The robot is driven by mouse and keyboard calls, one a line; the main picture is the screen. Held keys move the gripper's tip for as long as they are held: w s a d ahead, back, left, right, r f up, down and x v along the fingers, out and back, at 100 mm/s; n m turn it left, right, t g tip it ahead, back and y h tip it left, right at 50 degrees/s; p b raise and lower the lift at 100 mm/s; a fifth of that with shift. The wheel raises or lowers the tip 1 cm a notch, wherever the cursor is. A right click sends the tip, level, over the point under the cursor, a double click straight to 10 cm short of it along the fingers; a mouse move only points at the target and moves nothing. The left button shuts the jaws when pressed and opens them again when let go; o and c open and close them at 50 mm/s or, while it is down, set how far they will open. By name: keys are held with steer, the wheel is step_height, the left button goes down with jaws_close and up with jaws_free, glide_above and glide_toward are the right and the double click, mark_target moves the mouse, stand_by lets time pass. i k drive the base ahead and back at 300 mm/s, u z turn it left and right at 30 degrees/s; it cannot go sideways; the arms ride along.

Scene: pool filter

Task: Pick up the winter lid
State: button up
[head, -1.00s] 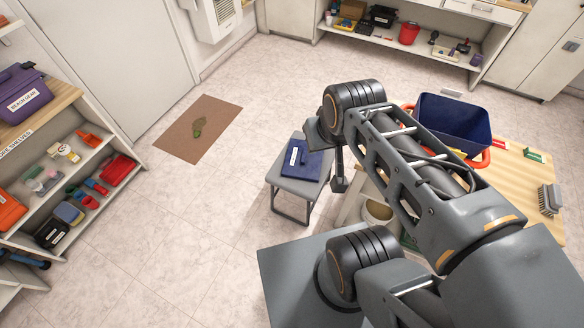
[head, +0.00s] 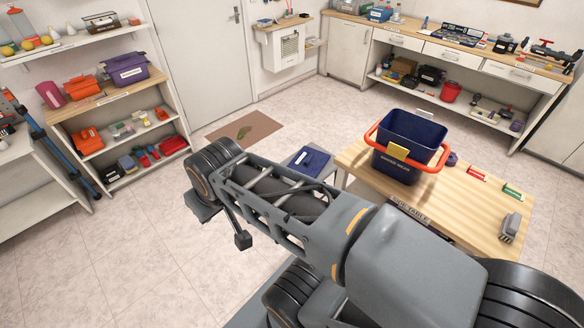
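A flat dark blue piece with a small white label (head: 309,160), which looks like the lid, lies on a low grey stool (head: 286,168). The label is too small to read. My arm crosses in front and hides the near part of the stool. My gripper (head: 222,224) is at the far end of the arm, left of and nearer than the stool, over the floor and apart from the lid. Part of it is hidden behind the arm, and its finger opening does not show clearly.
A wooden side table (head: 465,215) on the right holds a dark blue bin (head: 412,140) with a red handle, a brush (head: 509,227) and small items. Shelves (head: 160,85) stand at the left. A brown mat (head: 262,125) lies on open floor near the door.

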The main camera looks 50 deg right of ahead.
mark_target(309, 162)
steer(key=z, duration=0.05)
steer(key=i, duration=1.25)
steer(key=z, duration=0.6)
steer(key=i, duration=1.15)
steer(key=z, duration=1.65)
steer(key=i, duration=0.7)
steer(key=z, duration=0.8)
